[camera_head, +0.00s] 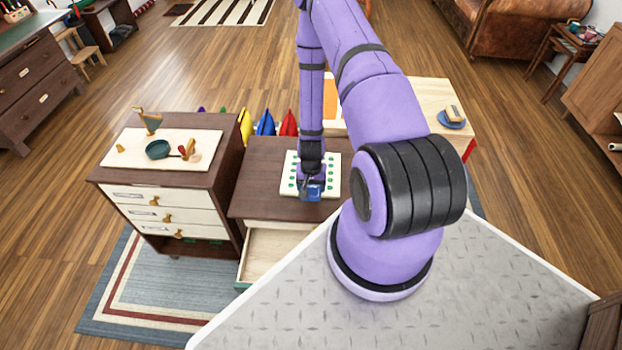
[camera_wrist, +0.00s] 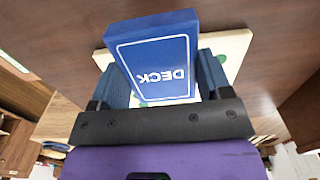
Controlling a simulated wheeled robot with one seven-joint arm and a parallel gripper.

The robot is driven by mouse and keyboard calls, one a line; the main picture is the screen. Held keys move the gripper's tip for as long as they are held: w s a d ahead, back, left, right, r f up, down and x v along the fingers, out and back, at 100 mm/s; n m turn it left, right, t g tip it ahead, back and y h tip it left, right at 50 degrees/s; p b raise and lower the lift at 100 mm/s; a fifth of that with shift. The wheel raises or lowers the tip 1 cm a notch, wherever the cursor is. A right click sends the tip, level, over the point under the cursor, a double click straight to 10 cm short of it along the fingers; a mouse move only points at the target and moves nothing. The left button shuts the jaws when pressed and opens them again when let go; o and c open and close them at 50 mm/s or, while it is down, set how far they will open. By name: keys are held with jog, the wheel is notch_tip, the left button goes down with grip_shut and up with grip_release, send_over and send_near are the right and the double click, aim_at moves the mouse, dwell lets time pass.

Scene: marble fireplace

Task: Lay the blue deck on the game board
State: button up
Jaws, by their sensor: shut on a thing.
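The blue deck (camera_wrist: 158,50) is a box with a white border line and the word DECK, upside down in the wrist view. My gripper (camera_wrist: 165,88) is shut on it, one finger at each side. In the head view my gripper (camera_head: 311,183) holds the deck (camera_head: 313,192) over the near part of the game board. The game board (camera_head: 330,184) is a cream square with green dots on the dark brown cabinet top. In the wrist view the board (camera_wrist: 236,46) shows behind the deck, partly hidden by it. I cannot tell whether the deck touches the board.
The brown cabinet (camera_head: 262,180) has an open, empty-looking drawer (camera_head: 275,252) below. Left of it a second cabinet bears a white board (camera_head: 205,150) with a green pan and small toys. A light table (camera_head: 438,95) at the right bears a blue dish (camera_head: 452,124).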

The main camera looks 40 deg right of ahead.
jog(key=w+d, duration=0.4)
jog(key=shift+w+d+f, duration=0.15)
jog(key=shift+w+f, duration=0.1)
jog(key=shift+f, duration=1.8)
jog(key=shift+f, duration=0.1)
jog(key=o, duration=1)
jog(key=shift+c, duration=0.2)
notch_tip(320, 180, up, 12)
jog(key=shift+r, duration=0.25)
